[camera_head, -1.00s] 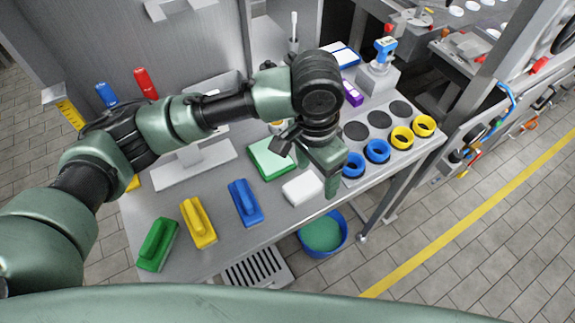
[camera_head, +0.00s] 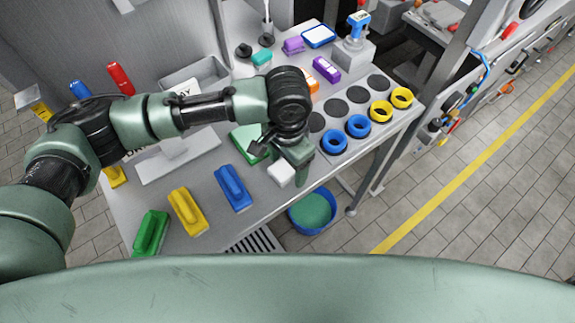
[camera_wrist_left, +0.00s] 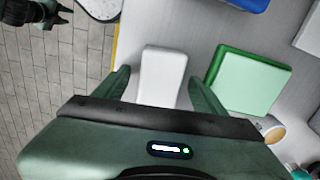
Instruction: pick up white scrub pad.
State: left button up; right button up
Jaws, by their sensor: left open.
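The white scrub pad (camera_head: 280,175) lies on the grey table near its front edge, partly hidden by my left gripper (camera_head: 284,165). In the left wrist view the pad (camera_wrist_left: 162,75) is a pale block with rounded corners. My left gripper (camera_wrist_left: 160,80) is open there, with one finger on each side of the pad and a gap on both sides. I cannot tell how far the fingertips are above the table. A dark gripper-like part (camera_wrist_left: 45,14), probably my right gripper, shows at the upper left over the floor.
A green-edged pad (camera_wrist_left: 245,80) lies close to the right of the white pad. Blue (camera_head: 233,188), yellow (camera_head: 187,211) and green (camera_head: 150,233) handled brushes lie to the left. Blue rings (camera_head: 357,126) sit to the right. A blue bucket (camera_head: 327,227) stands below the table edge.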

aim_at(287, 165)
pick_arm(q)
jog(key=c, duration=1.4)
jog(key=shift+r, duration=0.15)
notch_tip(287, 165, up, 20)
jog(key=b, duration=0.1)
jog(key=o, duration=0.6)
jog(key=shift+c, duration=0.2)
jog(key=c, duration=0.5)
